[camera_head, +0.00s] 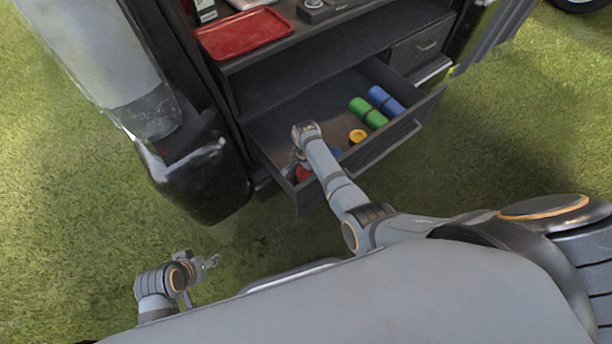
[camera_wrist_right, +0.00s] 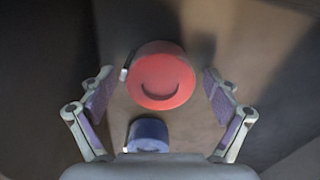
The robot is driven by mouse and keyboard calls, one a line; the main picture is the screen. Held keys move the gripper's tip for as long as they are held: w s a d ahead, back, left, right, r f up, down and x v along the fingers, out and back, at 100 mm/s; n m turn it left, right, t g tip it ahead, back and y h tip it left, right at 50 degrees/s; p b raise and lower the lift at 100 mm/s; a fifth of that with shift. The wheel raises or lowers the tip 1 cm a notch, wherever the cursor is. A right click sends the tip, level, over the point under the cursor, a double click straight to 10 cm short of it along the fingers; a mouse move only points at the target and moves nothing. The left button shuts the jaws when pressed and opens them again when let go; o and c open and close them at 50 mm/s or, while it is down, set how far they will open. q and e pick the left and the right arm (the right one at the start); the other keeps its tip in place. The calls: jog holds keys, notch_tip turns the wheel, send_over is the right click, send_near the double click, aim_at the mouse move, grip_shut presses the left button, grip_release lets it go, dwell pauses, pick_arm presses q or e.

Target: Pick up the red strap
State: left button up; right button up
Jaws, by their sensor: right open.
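The red strap (camera_wrist_right: 160,76) is a round roll in the drawer, centred between the open fingers of my right gripper (camera_wrist_right: 162,100) in the right wrist view. The fingers stand apart on both sides of it, and I see no contact. In the head view a part of the red strap (camera_head: 303,173) shows at the drawer's front left, partly hidden by my right arm. My right gripper (camera_head: 294,163) reaches down into the drawer there. My left gripper (camera_head: 213,262) hangs low at the lower left, away from the drawer, with its fingers apart.
The open drawer (camera_head: 385,152) also holds a blue roll (camera_wrist_right: 148,134), a yellow roll (camera_head: 357,136), a green roll (camera_head: 368,113) and long blue rolls (camera_head: 385,100). A red tray (camera_head: 243,33) lies on the shelf above. Drawer walls stand close around my right gripper.

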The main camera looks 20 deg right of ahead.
aim_at(306, 172)
jog(key=shift+r, duration=0.1)
jog(key=c, duration=1.4)
notch_tip(306, 172, up, 8)
jog(key=p, duration=0.4)
jog(key=shift+r+p, duration=0.1)
jog(key=shift+p, duration=0.2)
jog(key=shift+r, duration=0.75)
pick_arm(q)
jog(key=shift+s+a+r+g+y, duration=0.2)
jog(key=shift+a+r+g+y, duration=0.05)
jog(key=shift+a+r+g, duration=0.35)
jog(key=shift+s+a+r+g+y, duration=0.15)
jog(key=shift+a+r+g+y, duration=0.1)
jog(key=shift+a+r+g, duration=0.3)
pick_arm(e)
jog(key=shift+r, duration=0.15)
